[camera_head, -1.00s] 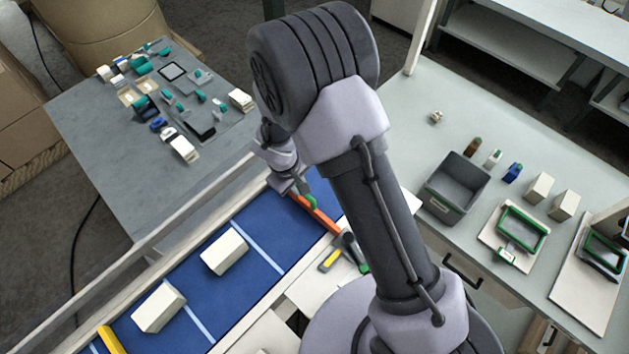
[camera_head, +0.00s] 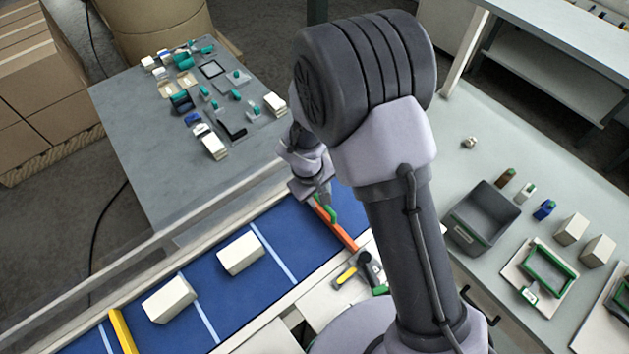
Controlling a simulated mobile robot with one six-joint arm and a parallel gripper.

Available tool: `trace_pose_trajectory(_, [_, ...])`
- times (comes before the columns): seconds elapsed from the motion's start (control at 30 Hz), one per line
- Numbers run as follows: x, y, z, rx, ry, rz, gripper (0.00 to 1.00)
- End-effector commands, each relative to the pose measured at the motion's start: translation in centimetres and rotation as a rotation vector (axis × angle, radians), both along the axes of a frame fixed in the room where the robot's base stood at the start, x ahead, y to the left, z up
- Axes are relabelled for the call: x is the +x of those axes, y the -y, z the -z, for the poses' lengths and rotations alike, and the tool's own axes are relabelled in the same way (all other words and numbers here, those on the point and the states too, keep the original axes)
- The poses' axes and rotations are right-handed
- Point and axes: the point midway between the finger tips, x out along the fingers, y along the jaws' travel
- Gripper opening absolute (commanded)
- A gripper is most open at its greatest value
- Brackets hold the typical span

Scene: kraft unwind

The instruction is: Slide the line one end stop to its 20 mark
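An orange bar (camera_head: 343,233) lies across the right end of the blue conveyor belt (camera_head: 218,283); it looks like the end stop, though no label is readable. My gripper (camera_head: 324,205) is at the bar's far end, close above it or touching it. A green piece shows there, and I cannot tell whether it belongs to the bar or to my fingers. The fingers are too small and too covered to show whether they are open or shut. No scale or 20 mark is readable. My arm hides the area right of the bar.
Two white boxes, one nearer the bar (camera_head: 240,254) and one farther left (camera_head: 170,299), sit on the belt. A yellow bar (camera_head: 122,332) crosses its left end. A rail (camera_head: 187,222) runs along the far side. A yellow-and-black tool (camera_head: 347,276) lies beside the belt.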

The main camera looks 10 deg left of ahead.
Motion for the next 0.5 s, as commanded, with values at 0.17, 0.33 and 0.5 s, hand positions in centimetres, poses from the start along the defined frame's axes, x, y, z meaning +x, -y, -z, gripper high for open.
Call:
trace_pose_trajectory(0.17, [-0.6, -0.8, -4.9, 0.003, 0.005, -0.001, 0.36])
trace_pose_trajectory(0.33, [-1.3, -1.4, -9.6, 0.004, 0.004, -0.001, 0.36])
trace_pose_trajectory(0.5, [-1.7, -1.9, -13.2, 0.003, 0.003, -0.001, 0.36])
